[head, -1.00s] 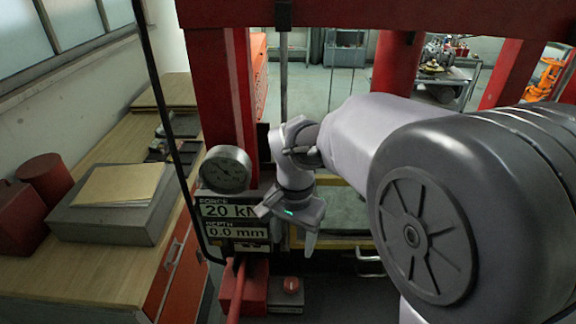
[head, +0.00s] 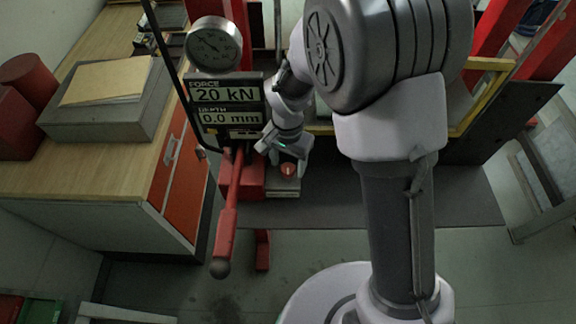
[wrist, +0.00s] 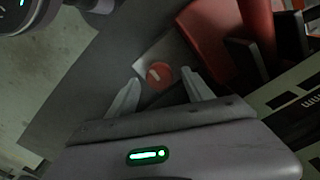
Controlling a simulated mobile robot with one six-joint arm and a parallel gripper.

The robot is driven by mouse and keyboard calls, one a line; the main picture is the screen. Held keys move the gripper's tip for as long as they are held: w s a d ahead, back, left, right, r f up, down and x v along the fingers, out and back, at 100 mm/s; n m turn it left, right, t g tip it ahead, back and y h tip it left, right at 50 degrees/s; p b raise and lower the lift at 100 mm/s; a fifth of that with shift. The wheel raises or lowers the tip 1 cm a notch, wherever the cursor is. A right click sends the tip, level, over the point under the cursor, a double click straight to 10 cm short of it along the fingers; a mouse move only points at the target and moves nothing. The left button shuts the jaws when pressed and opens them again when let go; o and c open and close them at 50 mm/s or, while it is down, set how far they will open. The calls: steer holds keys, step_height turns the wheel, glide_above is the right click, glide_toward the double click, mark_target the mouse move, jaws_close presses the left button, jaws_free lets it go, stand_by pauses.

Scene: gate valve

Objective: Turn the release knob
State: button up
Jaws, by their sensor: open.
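The release knob (wrist: 159,76) is a small round red knob with a pale mark across its face. In the wrist view it lies beyond and between my fingertips, apart from both as far as I can tell. In the head view the knob (head: 288,170) sits on a grey block at the foot of the red press, just below my gripper (head: 286,166). My gripper, also in the wrist view (wrist: 162,88), is open and empty, with its two pale fingers spread either side of the knob.
A red lever (head: 229,215) with a dark ball end juts out left of the knob. The display panel (head: 226,103) reads 20 kN and 0.0 mm, under a round gauge (head: 213,45). A wooden workbench (head: 90,184) stands at left. The floor in front is clear.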

steer(key=shift+f, duration=0.55)
steer(key=shift+c, duration=0.2)
jaws_close()
